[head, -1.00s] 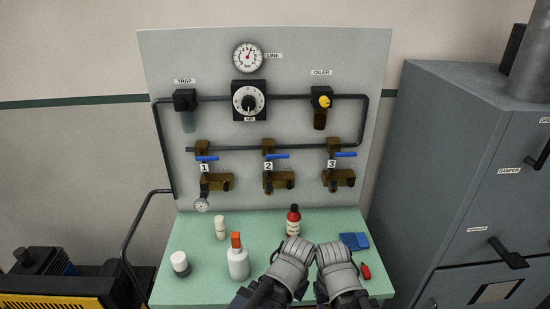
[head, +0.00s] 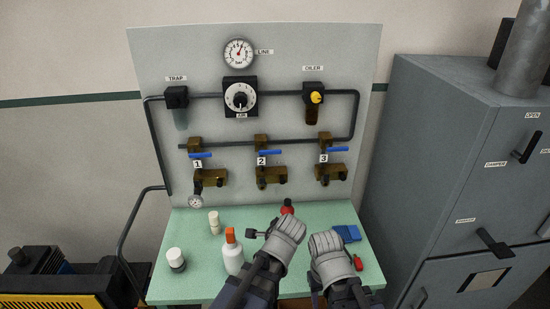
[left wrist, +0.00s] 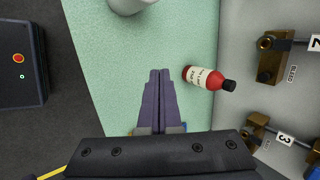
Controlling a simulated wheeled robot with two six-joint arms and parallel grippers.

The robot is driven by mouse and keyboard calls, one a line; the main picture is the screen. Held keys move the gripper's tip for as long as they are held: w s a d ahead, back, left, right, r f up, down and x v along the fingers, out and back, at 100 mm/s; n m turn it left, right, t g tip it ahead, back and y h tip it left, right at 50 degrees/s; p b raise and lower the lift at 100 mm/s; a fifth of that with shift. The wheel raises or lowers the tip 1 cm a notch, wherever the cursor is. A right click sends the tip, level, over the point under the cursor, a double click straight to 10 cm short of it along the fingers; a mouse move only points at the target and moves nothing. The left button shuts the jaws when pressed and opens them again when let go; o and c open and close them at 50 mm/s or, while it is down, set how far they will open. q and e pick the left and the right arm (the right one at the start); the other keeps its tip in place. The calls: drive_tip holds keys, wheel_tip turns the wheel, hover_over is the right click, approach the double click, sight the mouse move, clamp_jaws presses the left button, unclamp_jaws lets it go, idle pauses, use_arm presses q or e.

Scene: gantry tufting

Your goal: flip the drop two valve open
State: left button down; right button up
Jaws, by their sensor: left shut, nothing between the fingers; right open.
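The drop two valve's blue lever (head: 270,152) lies level, across its vertical brass drop, beside the "2" label (head: 261,161) in the head view. In the left wrist view, the drop two brass fitting (left wrist: 272,58) and the "2" label (left wrist: 315,42) show at the upper right edge, but its lever is not seen. My left gripper (head: 255,233) is low over the green table, below and apart from the valve. Its shut, empty fingers (left wrist: 160,75) point leftward in the head view. My right gripper (head: 327,242) is over the table, right of the left one; its fingertips are mostly hidden.
The red bottle (left wrist: 203,78) stands close to my left fingers, partly hidden in the head view. A white bottle with orange cap (head: 233,256) and small containers stand left. Blue blocks (head: 347,233) lie right. Levers one (head: 200,155) and three (head: 333,150) flank lever two.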

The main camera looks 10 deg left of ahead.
use_arm(q)
drive_tip(key=w+r+m+t+p, duration=0.2)
drive_tip(key=w+r+m+t, duration=0.5)
drive_tip(key=w+r+m, duration=0.6)
drive_tip(key=shift+w+a+r+m+t, duration=0.25)
drive_tip(key=shift+w+m+t, duration=0.2)
drive_tip(key=shift+m, duration=2.35)
drive_tip(key=shift+w, duration=0.15)
drive_tip(key=b+x, duration=0.3)
drive_tip(key=x, duration=0.7)
wheel_tip(320, 180, up, 4)
drive_tip(key=p, duration=0.4)
